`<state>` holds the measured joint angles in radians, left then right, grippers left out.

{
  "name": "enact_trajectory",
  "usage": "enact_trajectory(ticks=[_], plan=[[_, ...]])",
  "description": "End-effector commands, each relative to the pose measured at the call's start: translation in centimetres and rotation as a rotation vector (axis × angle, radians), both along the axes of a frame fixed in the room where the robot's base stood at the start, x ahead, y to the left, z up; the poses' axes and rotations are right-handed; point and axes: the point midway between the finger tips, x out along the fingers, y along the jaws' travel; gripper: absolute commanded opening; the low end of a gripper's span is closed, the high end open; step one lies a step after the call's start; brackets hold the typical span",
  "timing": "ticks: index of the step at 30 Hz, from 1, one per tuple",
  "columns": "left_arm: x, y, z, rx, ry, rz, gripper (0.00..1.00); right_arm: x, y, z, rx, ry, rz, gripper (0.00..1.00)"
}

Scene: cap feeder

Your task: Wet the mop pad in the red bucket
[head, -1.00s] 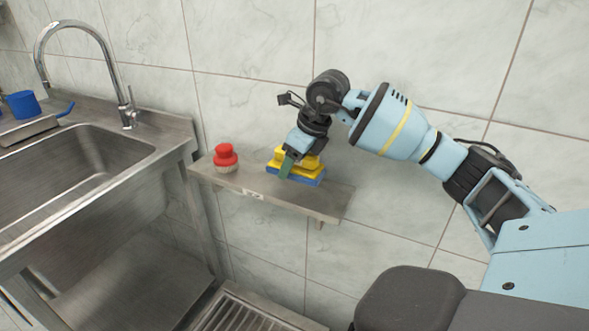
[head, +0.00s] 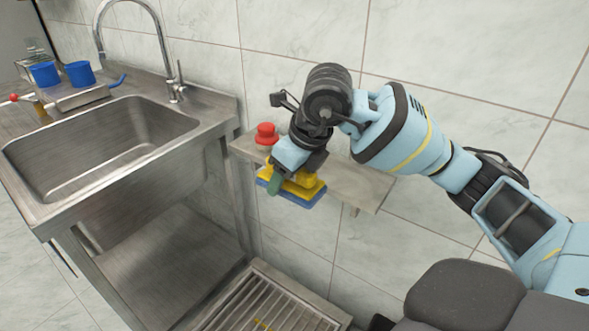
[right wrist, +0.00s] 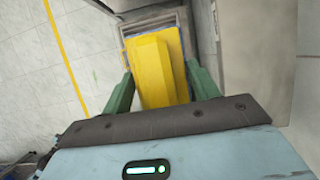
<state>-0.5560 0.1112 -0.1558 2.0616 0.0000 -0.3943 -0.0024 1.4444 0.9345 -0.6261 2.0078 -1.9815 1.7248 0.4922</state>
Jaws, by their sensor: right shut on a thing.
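My right gripper (head: 289,178) is shut on a block-shaped pad (head: 310,187) with a yellow top and a blue underside. It holds the pad in front of the wall shelf's front edge. In the right wrist view the yellow top (right wrist: 158,70) lies between the two green fingers. I take this as the mop pad, though I cannot be sure. No red bucket shows in these frames. My left gripper is not in view.
The wall shelf (head: 357,185) carries a red-topped brush (head: 265,134) beside my right gripper. A steel sink (head: 110,150) with a tap stands at the left, with two blue cups (head: 79,73) behind it. A floor grate (head: 265,305) lies below.

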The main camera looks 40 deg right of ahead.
Motion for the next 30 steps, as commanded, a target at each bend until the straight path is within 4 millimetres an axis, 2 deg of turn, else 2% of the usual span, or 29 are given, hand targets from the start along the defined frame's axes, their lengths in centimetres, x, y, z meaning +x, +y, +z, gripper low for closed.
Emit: enact_trajectory(ticks=[7,8,12,19,30], plan=[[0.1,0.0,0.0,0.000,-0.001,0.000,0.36,0.0,0.1,0.0,0.000,-0.001,0.000,0.34],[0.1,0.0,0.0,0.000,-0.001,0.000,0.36,0.0,0.0,0.0,0.000,0.000,0.000,0.57],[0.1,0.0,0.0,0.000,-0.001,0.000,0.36,0.0,0.0,0.0,0.000,0.000,0.000,0.42],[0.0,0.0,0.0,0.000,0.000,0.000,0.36,-0.2,0.6,-0.4,0.000,0.002,0.097,0.42],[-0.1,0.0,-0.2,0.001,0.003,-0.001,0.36,-1.2,3.7,-2.3,0.001,0.002,0.648,0.42]])
